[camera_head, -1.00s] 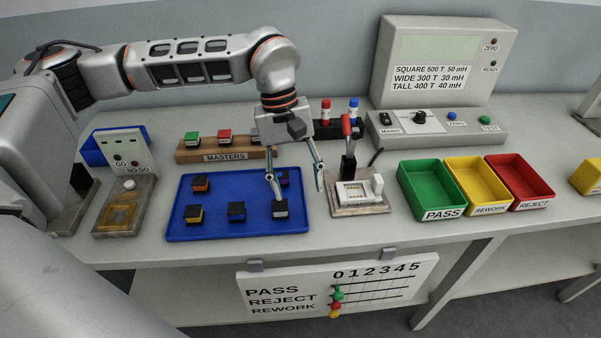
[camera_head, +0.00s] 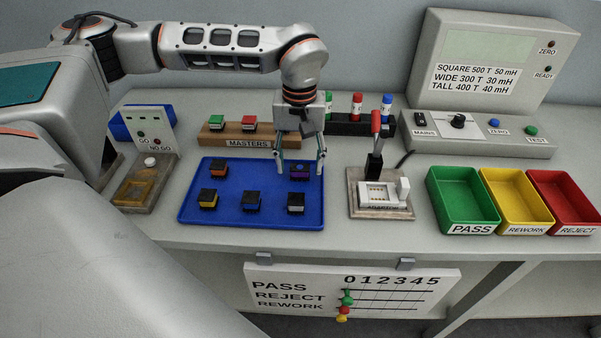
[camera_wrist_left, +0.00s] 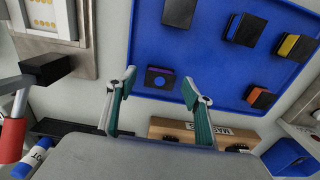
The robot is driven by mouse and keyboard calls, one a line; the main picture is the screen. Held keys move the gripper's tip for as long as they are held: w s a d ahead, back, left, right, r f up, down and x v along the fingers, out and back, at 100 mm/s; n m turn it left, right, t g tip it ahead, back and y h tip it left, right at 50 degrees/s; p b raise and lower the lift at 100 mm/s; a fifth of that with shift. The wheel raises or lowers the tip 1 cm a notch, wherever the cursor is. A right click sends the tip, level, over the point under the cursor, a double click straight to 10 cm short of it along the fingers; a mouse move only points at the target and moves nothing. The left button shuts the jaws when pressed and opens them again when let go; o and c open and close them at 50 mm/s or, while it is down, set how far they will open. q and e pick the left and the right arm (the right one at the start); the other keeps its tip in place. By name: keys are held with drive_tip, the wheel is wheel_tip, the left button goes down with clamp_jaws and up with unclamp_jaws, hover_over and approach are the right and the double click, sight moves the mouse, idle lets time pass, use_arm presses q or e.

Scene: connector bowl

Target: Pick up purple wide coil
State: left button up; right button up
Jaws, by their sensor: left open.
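The purple wide coil (camera_head: 299,172) is a small dark block with a purple band, at the back right of the blue tray (camera_head: 190,213). My left gripper (camera_head: 300,170) is open and empty, with one finger on each side of the coil in the head view. It also shows in the left wrist view (camera_wrist_left: 158,82). I cannot tell whether the fingers touch the coil. My right gripper is not in view.
Several other dark coils, such as an orange one (camera_head: 218,168), lie on the tray. The wooden masters rack (camera_head: 240,137) is behind the tray. A test fixture with a red-handled lever (camera_head: 377,125) stands to the right, beside the green pass bin (camera_head: 463,200).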

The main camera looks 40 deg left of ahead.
use_arm(q)
drive_tip(key=shift+f, duration=0.5)
drive_tip(key=c, duration=1.2)
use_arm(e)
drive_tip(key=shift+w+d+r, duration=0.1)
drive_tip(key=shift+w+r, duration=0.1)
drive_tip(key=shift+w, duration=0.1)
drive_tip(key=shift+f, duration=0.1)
use_arm(q)
drive_tip(key=shift+r, duration=0.15)
